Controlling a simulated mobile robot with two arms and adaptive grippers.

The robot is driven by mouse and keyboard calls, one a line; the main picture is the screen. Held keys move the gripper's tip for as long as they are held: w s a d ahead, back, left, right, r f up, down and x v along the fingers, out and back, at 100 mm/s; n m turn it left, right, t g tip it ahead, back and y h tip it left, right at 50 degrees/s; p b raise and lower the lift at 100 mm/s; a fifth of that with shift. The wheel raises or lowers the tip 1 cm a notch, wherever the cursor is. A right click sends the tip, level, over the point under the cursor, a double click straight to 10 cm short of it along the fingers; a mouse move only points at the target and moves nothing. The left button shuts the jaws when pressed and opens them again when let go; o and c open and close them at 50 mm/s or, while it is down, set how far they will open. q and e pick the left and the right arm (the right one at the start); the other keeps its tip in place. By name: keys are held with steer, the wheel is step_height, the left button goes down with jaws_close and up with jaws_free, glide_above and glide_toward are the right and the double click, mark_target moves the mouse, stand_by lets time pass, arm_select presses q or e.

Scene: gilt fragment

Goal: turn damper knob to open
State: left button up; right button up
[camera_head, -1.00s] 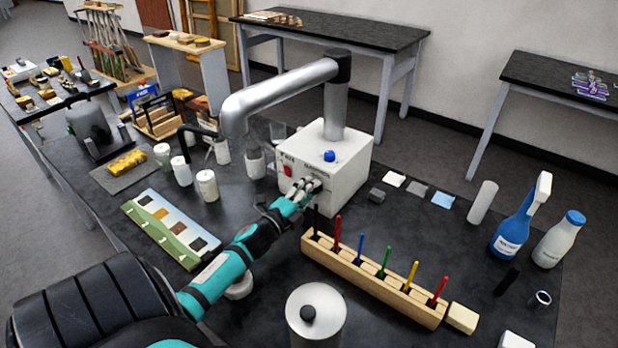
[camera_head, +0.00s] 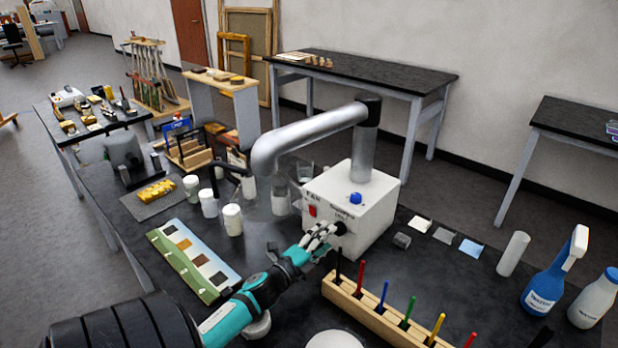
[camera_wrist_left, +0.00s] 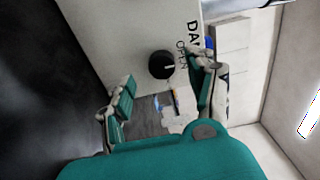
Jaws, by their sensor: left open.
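The damper knob (camera_wrist_left: 161,65) is round and black, on the front face of the white fan box (camera_head: 364,211). In the left wrist view its white mark points right, toward the side where the "OPEN" lettering (camera_wrist_left: 182,55) is printed. My left gripper (camera_head: 322,234) is at the front of the box, close to the knob (camera_head: 341,228). In the wrist view its open fingers (camera_wrist_left: 163,92) show on either side of the knob, which appears between them. I cannot tell whether a finger touches it. My right gripper is not in view.
A red switch (camera_head: 312,211) and a blue knob (camera_head: 355,198) are on the box. A grey duct (camera_head: 310,134) rises from it. A wooden rack of coloured tools (camera_head: 378,314) stands in front. White jars (camera_head: 233,220) stand left, and a blue spray bottle (camera_head: 545,289) right.

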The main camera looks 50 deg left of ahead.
arm_select(q)
steer(key=s, duration=0.8)
steer(key=shift+s+d, duration=0.2)
steer(key=shift+d, duration=0.25)
